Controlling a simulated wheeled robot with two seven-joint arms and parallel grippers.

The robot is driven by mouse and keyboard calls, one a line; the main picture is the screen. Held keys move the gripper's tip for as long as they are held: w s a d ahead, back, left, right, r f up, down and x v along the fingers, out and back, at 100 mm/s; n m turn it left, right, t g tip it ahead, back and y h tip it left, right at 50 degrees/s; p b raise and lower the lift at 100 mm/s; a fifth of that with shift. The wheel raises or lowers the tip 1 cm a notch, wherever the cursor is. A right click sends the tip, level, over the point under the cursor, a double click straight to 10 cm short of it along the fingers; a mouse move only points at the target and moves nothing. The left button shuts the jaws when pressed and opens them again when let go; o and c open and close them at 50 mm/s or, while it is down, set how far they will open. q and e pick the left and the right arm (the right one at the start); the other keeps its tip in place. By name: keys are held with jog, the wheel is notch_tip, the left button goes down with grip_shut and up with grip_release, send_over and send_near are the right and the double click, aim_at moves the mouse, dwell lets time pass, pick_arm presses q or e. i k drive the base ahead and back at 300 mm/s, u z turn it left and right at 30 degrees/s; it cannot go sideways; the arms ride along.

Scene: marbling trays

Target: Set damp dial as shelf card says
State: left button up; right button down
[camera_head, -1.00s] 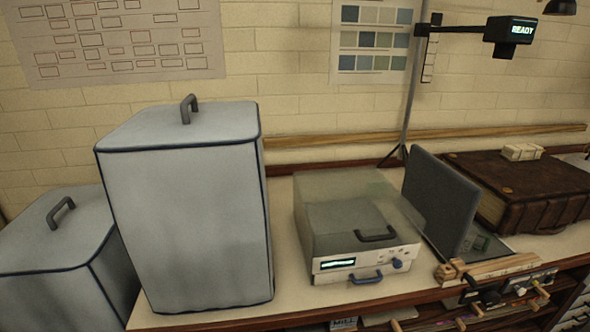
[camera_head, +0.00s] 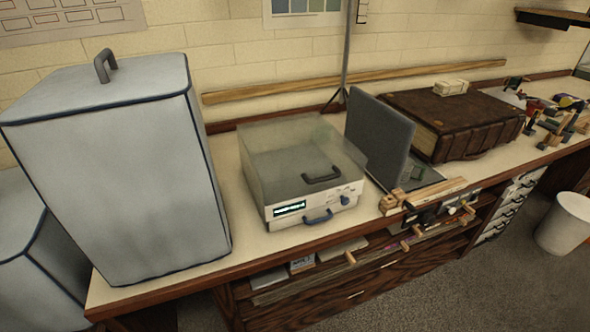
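A white and grey box-shaped device (camera_head: 312,170) with a clear lid stands on the bench in the middle of the view. I cannot tell whether the knob is the damp dial. A small pale card or box with dark lettering (camera_head: 302,264) lies in the open shelf below the bench top; its text is not legible. Neither of my grippers is in view.
A tall grey covered box (camera_head: 120,170) stands left of the device, a lower one (camera_head: 25,230) beside it. A dark upright panel (camera_head: 378,140) and large brown book (camera_head: 455,120) stand to the right. Wooden handles (camera_head: 408,245) stick out at the bench front. A white bin (camera_head: 566,222) stands on the floor.

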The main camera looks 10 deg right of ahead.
aim_at(345, 200)
jog(key=k, duration=1.35)
jog(key=z, duration=0.55)
jog(key=i, duration=1)
jog(key=u, duration=0.35)
